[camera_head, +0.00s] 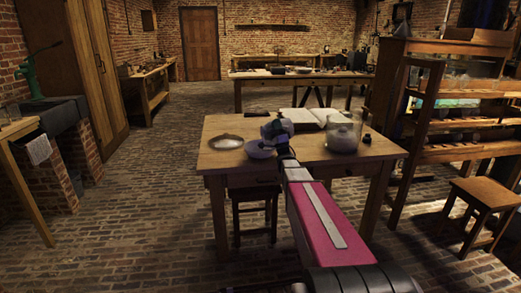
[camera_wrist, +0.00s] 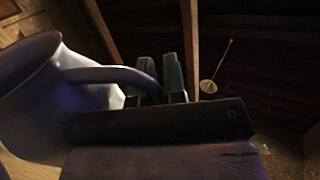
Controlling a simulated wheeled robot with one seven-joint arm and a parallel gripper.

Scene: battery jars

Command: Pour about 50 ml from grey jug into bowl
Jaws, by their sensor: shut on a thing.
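The jug looks tilted, but I cannot tell how far. No stream of liquid shows, and the contents of jug and bowl cannot be seen.
On the wooden table (camera_head: 222,162) a round plate (camera_head: 226,142) lies left of the bowl. A glass jar (camera_head: 343,132) and a small dark object (camera_head: 367,138) stand right. An open book (camera_head: 328,116) lies behind. A stool (camera_head: 488,195) and shelves are to the right.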

